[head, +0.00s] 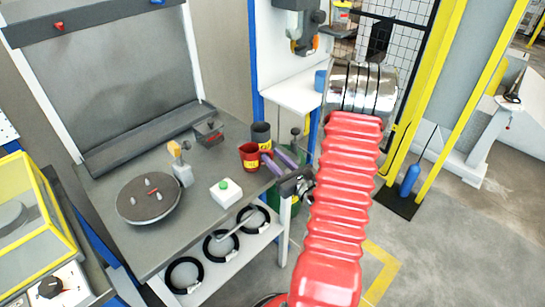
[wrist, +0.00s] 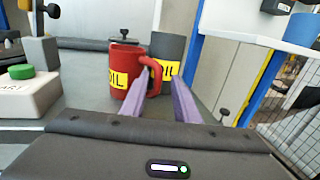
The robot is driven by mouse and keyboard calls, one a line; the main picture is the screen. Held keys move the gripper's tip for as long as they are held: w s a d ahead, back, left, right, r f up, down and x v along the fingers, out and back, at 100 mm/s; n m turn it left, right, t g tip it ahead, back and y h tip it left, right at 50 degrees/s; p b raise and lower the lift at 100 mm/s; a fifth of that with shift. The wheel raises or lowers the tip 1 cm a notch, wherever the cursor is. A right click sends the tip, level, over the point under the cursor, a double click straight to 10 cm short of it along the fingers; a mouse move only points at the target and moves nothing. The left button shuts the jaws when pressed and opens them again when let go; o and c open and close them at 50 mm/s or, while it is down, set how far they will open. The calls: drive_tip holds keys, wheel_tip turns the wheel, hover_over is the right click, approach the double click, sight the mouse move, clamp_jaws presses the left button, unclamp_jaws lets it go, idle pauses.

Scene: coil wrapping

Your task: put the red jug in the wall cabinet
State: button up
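The red jug (head: 249,157) with a yellow label stands upright near the right edge of the grey workbench. In the wrist view the red jug (wrist: 125,75) has its handle turned right, toward my gripper. My gripper (head: 272,158) is open, with its two purple fingers just right of the jug. In the wrist view the handle appears between the fingertips (wrist: 162,78); I cannot tell whether they touch it. A grey jug (head: 261,135) with a similar label stands right behind the red one. I cannot make out the wall cabinet in either view.
The bench also holds a dark round turntable (head: 148,198), a white box with a green button (head: 226,191) and a dark clamp-like block (head: 208,133). Black rings (head: 221,245) lie on the shelf below.

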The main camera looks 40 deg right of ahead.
drive_tip(key=s+a, duration=0.1)
drive_tip(key=s, duration=0.9)
drive_tip(key=shift+s+a, duration=0.25)
drive_tip(key=shift+a, duration=0.15)
idle(0.4)
drive_tip(key=w+a+r+n+g+y, duration=0.1)
drive_tip(key=w+a+r+n+y, duration=0.1)
drive_tip(key=w+a+n+y, duration=0.3)
drive_tip(key=a+r+n+y, duration=0.2)
drive_tip(key=a+r+y, duration=0.1)
drive_tip(key=a, duration=0.3)
drive_tip(key=s+a+r+n+g+y, duration=0.25)
drive_tip(key=a+n+g, duration=0.35)
drive_tip(key=a, duration=0.4)
drive_tip(key=s+a+r+n+g+y, duration=0.1)
drive_tip(key=a+n+g+y, duration=0.3)
drive_tip(key=a+n, duration=0.55)
drive_tip(key=s+a+r+n+g+h, duration=0.1)
drive_tip(key=s+a+n+g+h, duration=0.4)
drive_tip(key=s+n+h, duration=0.3)
wheel_tip(320, 180, up, 8)
drive_tip(key=w+d+n+t+h, duration=0.1)
drive_tip(key=d+n+t+h, duration=0.1)
drive_tip(key=n, duration=0.5)
drive_tip(key=shift+w+d+t+h, duration=0.2)
drive_tip(key=shift+t+h, duration=0.45)
drive_tip(key=shift+t, duration=0.25)
